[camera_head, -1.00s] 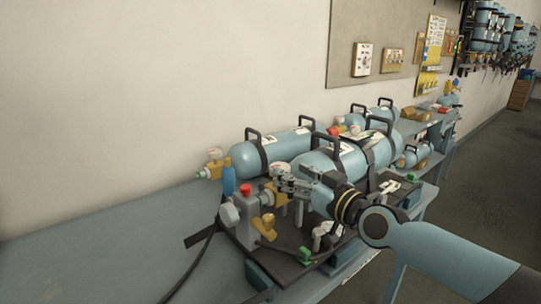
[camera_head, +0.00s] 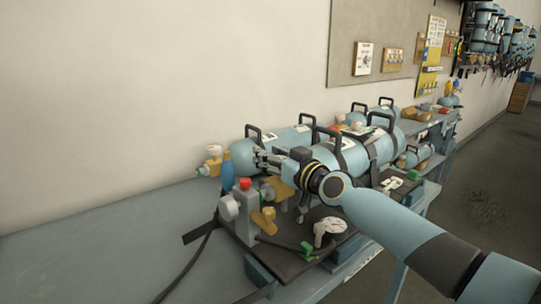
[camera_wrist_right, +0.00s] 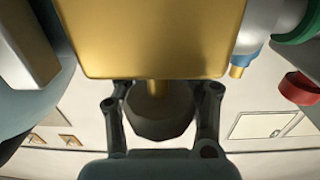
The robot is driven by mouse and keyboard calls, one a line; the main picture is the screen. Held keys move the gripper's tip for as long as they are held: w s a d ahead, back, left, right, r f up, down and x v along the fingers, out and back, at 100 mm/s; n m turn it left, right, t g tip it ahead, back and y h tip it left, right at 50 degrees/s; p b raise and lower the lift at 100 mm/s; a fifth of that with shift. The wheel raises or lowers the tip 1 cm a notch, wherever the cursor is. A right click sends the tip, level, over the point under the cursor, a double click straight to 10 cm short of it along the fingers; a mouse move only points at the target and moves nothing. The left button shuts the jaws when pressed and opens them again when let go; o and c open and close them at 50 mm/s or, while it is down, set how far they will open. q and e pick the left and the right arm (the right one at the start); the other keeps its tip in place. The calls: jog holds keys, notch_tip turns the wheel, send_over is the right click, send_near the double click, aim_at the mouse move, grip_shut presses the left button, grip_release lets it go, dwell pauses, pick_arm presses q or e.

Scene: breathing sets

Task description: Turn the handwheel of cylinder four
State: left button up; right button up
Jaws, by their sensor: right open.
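My right gripper (camera_head: 263,158) is open at the left end of the blue cylinders, above a brass valve (camera_head: 281,190). In the right wrist view, a gold valve body (camera_wrist_right: 155,35) fills the top, with a short brass stem and a dark round handwheel (camera_wrist_right: 160,122) below it. The wheel lies between the two spread fingers of my right gripper (camera_wrist_right: 162,100); I cannot tell whether they touch it. I see no number marking cylinder four. The front cylinder (camera_head: 345,155) and rear cylinder (camera_head: 290,138) lie side by side. My left gripper is not in view.
A black hose (camera_head: 205,250) runs over the bench. The left part of the bench (camera_head: 90,250) is clear.

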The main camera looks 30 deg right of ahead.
jog(key=shift+w+f, duration=0.1)
jog(key=shift+w, duration=0.05)
grip_shut()
jog(key=shift+f, duration=0.1)
dwell(0.6)
